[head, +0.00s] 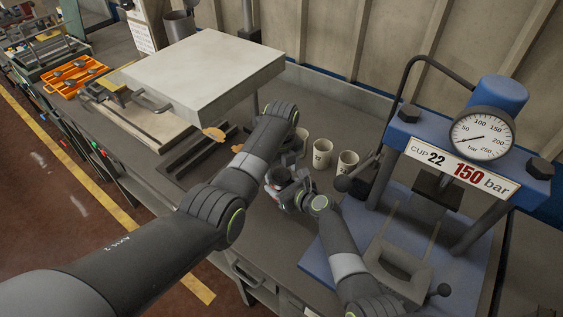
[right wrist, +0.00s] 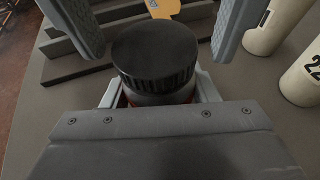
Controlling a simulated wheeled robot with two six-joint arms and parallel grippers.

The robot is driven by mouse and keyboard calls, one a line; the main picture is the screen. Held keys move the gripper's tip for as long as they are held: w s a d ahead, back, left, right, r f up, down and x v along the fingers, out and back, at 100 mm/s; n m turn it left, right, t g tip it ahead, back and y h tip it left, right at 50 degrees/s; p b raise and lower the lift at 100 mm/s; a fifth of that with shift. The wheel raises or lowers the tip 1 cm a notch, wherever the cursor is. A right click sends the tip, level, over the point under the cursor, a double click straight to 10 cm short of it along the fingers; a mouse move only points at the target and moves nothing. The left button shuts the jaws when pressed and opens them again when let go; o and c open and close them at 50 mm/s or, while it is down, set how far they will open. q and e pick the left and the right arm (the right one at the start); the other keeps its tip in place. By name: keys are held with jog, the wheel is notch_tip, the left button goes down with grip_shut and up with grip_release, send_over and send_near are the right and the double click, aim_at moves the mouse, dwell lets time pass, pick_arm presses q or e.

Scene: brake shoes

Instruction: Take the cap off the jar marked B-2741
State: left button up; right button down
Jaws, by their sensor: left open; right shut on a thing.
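A jar with a ribbed black cap (right wrist: 155,55) stands upright in the right wrist view. In the head view the left arm partly hides the left gripper and the jar, beside my right gripper (head: 291,196).
Off-white cups (head: 322,153) (head: 347,163) stand just right of the jar. A blue press (head: 420,130) with a gauge stands farther right. A large pale block (head: 205,70), dark bars (head: 185,160) and a tan piece (head: 213,133) lie to the left. Orange trays (head: 75,75) are far left.

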pick_arm(q)
jog(key=shift+f, duration=0.2)
jog(key=shift+c, duration=0.5)
jog(key=c, duration=0.9)
jog(key=n, duration=0.4)
jog(key=shift+n, duration=0.4)
jog(key=n, duration=0.5)
jog(key=shift+n, duration=0.3)
jog(key=o, duration=1.1)
jog(key=shift+s+r, duration=0.1)
